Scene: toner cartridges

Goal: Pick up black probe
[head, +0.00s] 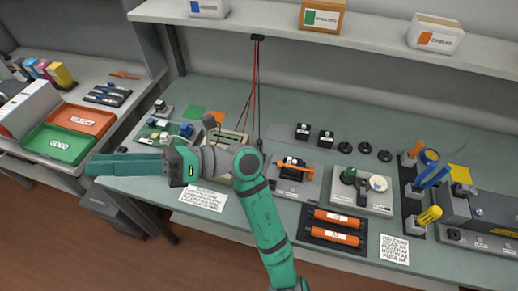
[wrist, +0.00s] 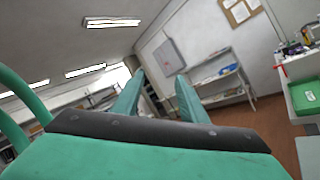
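I cannot clearly make out the black probe. A small dark upright piece (head: 259,145) shows beside my arm, below thin red cables (head: 254,85) hanging from the shelf; I cannot tell whether it is the probe. My green gripper (head: 92,164) points left, well away from that piece, with my arm reaching across the bench front. In the wrist view my gripper (wrist: 158,82) shows two fingers apart with nothing between them. My arm hides part of the bench middle.
The green-grey bench (head: 345,157) carries an orange-handled tool (head: 295,165), orange rollers (head: 335,227) in a dark tray, and black caps (head: 345,148). A shelf (head: 270,22) with boxes runs above. A green tray (head: 58,145) and an orange tray (head: 82,120) stand at left.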

